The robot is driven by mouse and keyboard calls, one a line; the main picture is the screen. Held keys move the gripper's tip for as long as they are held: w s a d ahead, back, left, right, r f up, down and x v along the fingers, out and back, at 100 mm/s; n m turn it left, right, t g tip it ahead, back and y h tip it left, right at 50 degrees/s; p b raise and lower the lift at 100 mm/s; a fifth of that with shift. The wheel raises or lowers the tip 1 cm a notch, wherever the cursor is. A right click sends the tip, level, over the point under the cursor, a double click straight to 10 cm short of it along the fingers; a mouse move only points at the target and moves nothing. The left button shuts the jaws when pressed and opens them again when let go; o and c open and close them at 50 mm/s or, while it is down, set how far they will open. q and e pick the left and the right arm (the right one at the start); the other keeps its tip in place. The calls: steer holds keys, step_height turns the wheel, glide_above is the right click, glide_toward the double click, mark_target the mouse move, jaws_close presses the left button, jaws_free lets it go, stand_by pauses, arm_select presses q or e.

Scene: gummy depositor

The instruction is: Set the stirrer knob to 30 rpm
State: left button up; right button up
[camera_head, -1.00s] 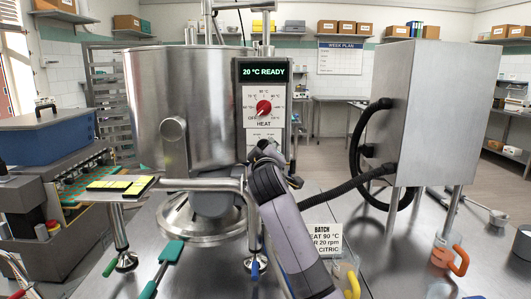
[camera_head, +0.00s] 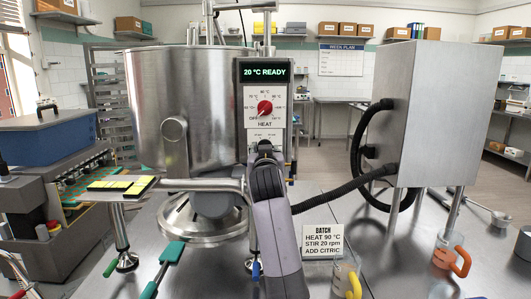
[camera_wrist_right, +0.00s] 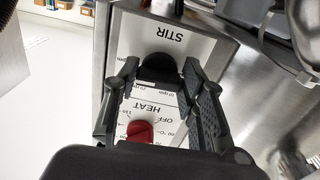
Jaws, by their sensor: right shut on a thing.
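The black stirrer knob (camera_wrist_right: 158,62) sits below the STIR label in the right wrist view. My right gripper (camera_wrist_right: 160,73) is shut on it, one finger on each side. In the head view, my right gripper (camera_head: 265,152) covers the knob at the lower part of the control panel (camera_head: 246,107). Part of the rpm scale shows, but the knob's pointer is hidden. The red heat knob (camera_head: 264,108) is above, and it also shows in the wrist view (camera_wrist_right: 140,131). The display (camera_head: 264,72) reads 20 °C READY. My left gripper is not in view.
The steel kettle (camera_head: 180,100) stands left of the panel, and a steel cabinet (camera_head: 430,115) with a black hose stands at right. A batch card (camera_head: 322,241) reads heat 90 °C, stir 20 rpm, add citric.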

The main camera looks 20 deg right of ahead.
steer(key=shift+f+m, duration=0.15)
steer(key=shift+m, duration=0.15)
stand_by(0.4)
steer(key=o, duration=1.2)
steer(key=shift+c, duration=0.2)
steer(key=shift+s, duration=0.1)
steer(key=v, duration=0.7)
steer(key=shift+s+a, duration=0.1)
steer(key=shift+s, duration=0.05)
